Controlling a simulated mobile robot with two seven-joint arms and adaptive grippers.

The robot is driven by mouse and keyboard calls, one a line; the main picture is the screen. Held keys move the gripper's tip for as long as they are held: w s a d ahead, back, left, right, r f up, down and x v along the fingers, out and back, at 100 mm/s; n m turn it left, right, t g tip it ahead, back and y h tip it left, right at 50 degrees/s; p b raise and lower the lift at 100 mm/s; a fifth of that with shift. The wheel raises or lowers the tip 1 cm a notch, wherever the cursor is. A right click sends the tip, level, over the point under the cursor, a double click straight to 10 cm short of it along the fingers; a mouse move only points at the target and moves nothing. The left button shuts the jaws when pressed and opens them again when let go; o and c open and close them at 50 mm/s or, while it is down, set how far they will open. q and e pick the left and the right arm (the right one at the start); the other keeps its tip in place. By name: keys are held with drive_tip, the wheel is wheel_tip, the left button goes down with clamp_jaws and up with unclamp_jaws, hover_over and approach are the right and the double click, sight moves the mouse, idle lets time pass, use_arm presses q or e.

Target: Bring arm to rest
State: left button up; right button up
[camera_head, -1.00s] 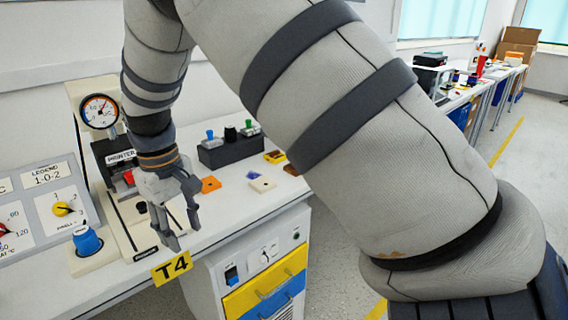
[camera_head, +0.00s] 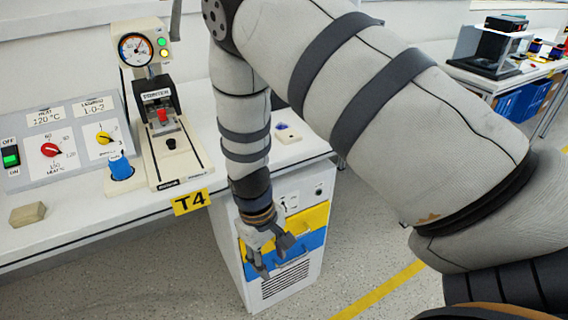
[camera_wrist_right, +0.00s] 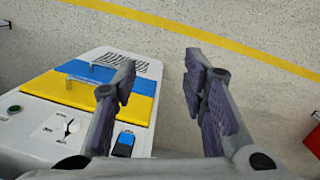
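My right gripper (camera_head: 272,262) hangs off the table's front edge, pointing down in front of the white cabinet with yellow and blue drawers (camera_head: 312,222). In the right wrist view my right gripper (camera_wrist_right: 158,72) is open, with nothing between its fingers; the floor and the cabinet (camera_wrist_right: 45,120) lie beyond. The control panel carries a red rotary knob (camera_head: 50,149) and a yellow rotary knob (camera_head: 103,138). Both stand well to the left of the gripper. My left gripper is not in view.
The printer station (camera_head: 163,117) and a blue knob (camera_head: 121,167) stand on the white table, with the yellow T4 label (camera_head: 191,201) at its edge. A beige block (camera_head: 27,214) lies at left. The floor (camera_head: 375,240) right of the cabinet is clear.

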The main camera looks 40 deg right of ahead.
drive_tip(key=shift+s+f, duration=0.45)
drive_tip(key=shift+s, duration=0.2)
drive_tip(key=s+a+f, duration=0.2)
drive_tip(key=s+f, duration=0.1)
drive_tip(key=s, duration=0.9)
drive_tip(key=s+a+f+g, duration=0.1)
drive_tip(key=s+f, duration=0.3)
drive_tip(key=s, duration=0.9)
drive_tip(key=shift+s+a+f+y, duration=0.15)
drive_tip(key=shift+s+a+y, duration=0.2)
drive_tip(key=shift+a, duration=0.35)
